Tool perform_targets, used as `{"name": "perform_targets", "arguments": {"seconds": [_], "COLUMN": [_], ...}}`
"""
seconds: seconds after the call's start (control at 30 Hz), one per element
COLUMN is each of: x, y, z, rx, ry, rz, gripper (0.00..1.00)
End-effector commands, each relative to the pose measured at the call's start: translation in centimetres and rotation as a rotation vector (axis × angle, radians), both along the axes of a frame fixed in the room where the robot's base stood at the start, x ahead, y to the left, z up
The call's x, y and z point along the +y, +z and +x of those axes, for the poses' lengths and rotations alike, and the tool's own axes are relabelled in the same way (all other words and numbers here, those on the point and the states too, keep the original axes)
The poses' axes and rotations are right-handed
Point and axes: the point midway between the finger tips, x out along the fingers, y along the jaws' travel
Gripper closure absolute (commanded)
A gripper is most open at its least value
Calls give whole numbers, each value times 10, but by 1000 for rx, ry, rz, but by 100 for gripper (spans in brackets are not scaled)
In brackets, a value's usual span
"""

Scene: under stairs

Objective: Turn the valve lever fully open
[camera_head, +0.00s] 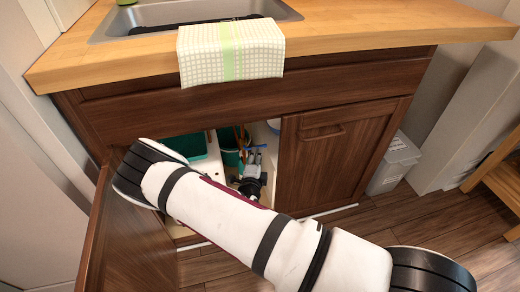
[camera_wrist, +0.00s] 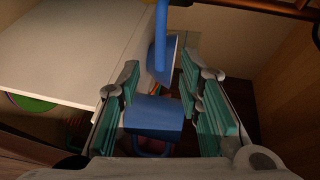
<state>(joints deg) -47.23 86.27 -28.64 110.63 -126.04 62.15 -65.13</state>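My gripper (camera_head: 252,170) reaches into the open cabinet under the sink. In the wrist view my gripper (camera_wrist: 160,78) is open, with its teal pads spread apart. A blue block-like part (camera_wrist: 153,118) shows in the gap between the pads, and I cannot tell whether they touch it. Above it is a blue curved piece (camera_wrist: 160,58) with a narrow upright stem. These blue parts may belong to the valve and its lever, but I cannot tell which is the lever or how far it is turned. In the head view my arm and gripper hide most of this area.
The left cabinet door (camera_head: 135,235) stands open beside my arm; the right door (camera_head: 335,150) is shut. A green container (camera_head: 187,146) is inside. A white panel (camera_wrist: 70,45) lies left of my gripper. A checked towel (camera_head: 231,50) hangs over the counter edge.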

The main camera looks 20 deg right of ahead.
Motion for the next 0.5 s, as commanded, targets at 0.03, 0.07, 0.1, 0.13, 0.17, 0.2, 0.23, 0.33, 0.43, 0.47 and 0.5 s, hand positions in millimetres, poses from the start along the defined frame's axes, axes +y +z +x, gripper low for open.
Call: {"name": "perform_targets", "arguments": {"seconds": [0.03, 0.07, 0.1, 0.13, 0.17, 0.2, 0.23, 0.33, 0.43, 0.47, 0.5], "x": [-4, -7, -10, -12, -14, -16, -18, -22, -26, -27, -27], "y": [-4, -5, -6, -7, -8, -9, -10, -12, -13, -13, -13], "z": [10, 15, 22, 27, 32, 38, 42, 54, 62, 63, 65], "rx": [-3, -3, -3, -3, -4, -4, -2, -3, -2, -1, -1], "ry": [-3, -3, -1, -2, -3, -2, -2, -2, -1, -2, -1], "rz": [2, 2, 2, 3, 3, 4, 3, 3, 2, 3, 3], "gripper": [67, 67, 67, 67, 67, 67, 67, 67, 67, 67, 67]}}
